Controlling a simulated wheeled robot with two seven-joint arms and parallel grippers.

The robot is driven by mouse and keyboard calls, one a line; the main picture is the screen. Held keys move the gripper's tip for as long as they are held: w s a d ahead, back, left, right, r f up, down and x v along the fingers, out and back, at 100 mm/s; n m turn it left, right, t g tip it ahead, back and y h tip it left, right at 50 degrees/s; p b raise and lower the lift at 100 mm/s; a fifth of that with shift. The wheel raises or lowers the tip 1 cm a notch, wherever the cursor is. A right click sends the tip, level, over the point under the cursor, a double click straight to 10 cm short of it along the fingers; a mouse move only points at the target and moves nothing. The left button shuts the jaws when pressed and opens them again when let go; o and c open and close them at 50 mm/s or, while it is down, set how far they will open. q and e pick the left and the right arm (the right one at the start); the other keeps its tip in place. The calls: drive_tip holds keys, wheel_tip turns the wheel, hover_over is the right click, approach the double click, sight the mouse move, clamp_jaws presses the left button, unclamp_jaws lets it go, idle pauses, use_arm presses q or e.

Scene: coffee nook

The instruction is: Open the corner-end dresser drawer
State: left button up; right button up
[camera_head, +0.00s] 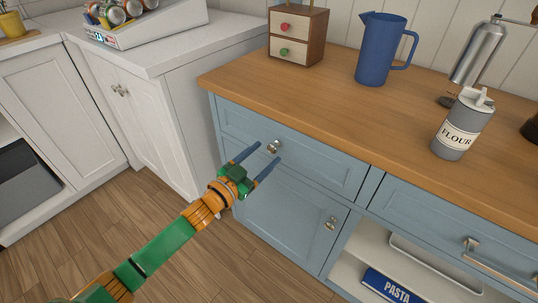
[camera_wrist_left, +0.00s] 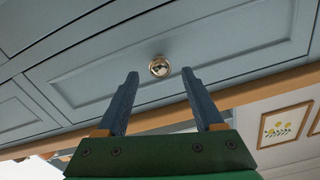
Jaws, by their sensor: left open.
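The corner-end drawer (camera_head: 318,162) is the left top drawer of the blue dresser, and its front sits flush and shut. Its round metal knob (camera_head: 274,146) is near the drawer's left part. My left gripper (camera_head: 268,158) is open in front of the drawer, with one finger on each side of the knob in the picture. In the left wrist view the knob (camera_wrist_left: 159,67) shows between and just beyond the open fingertips, and the gripper (camera_wrist_left: 160,82) holds nothing. I see no contact between fingers and knob. My right gripper is not in view.
Below the drawer is a blue cabinet door (camera_head: 285,215) with its own knob (camera_head: 331,223). A second drawer (camera_head: 455,235) with a bar handle is to the right. On the wooden top (camera_head: 300,95) stand a blue pitcher (camera_head: 374,55) and a flour canister (camera_head: 459,130). White cabinets (camera_head: 150,110) adjoin at left.

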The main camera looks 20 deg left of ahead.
use_arm(q)
drive_tip(key=shift+x, duration=0.8)
drive_tip(key=shift+c, duration=0.2)
clamp_jaws()
drive_tip(key=shift+f, duration=0.1)
idle(0.6)
